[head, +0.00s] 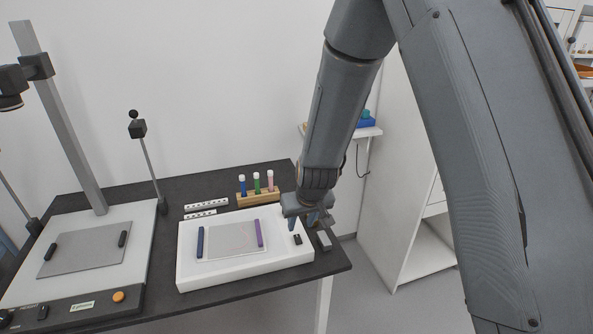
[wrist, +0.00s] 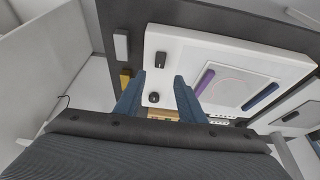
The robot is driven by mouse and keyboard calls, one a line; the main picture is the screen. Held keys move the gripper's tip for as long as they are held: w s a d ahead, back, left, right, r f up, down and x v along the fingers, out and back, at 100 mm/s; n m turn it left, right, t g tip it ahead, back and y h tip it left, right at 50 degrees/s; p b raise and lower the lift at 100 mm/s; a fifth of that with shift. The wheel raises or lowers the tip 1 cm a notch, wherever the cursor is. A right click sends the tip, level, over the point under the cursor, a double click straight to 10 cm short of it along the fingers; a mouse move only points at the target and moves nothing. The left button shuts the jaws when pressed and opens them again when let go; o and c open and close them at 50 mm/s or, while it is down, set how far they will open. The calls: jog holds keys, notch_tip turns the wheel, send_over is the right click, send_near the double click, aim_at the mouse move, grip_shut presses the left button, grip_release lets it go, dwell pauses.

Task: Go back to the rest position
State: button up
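My gripper (head: 302,222) hangs over the right end of a white board (head: 190,275) on the dark table. The fingers point down at the board's edge, near small black knobs. On the board lies a grey sheet (head: 230,243) with a purple bar (head: 258,233) on its right and a dark blue bar (head: 200,242) on its left. These bars also show in the wrist view.
A wooden rack (head: 257,197) with several coloured tubes stands behind the board. A small grey block (head: 324,240) lies right of the board. A copy stand (head: 75,150) with a flat base fills the left. A white cabinet (head: 400,200) stands at right. Open floor lies between.

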jog(key=s+d+r+m+g+b, duration=0.1)
jog(key=s+d+r, duration=0.2)
jog(key=s+d, duration=0.2)
jog(key=s+d+r+m+g+b, duration=0.1)
jog(key=s+d+r, duration=0.2)
jog(key=s+d, duration=0.3)
jog(key=s+d+r+m+g+h+b, duration=0.1)
jog(key=s+d+r, duration=0.2)
jog(key=s, duration=0.6)
jog(key=shift+d+r, duration=0.2)
jog(key=shift+d, duration=1)
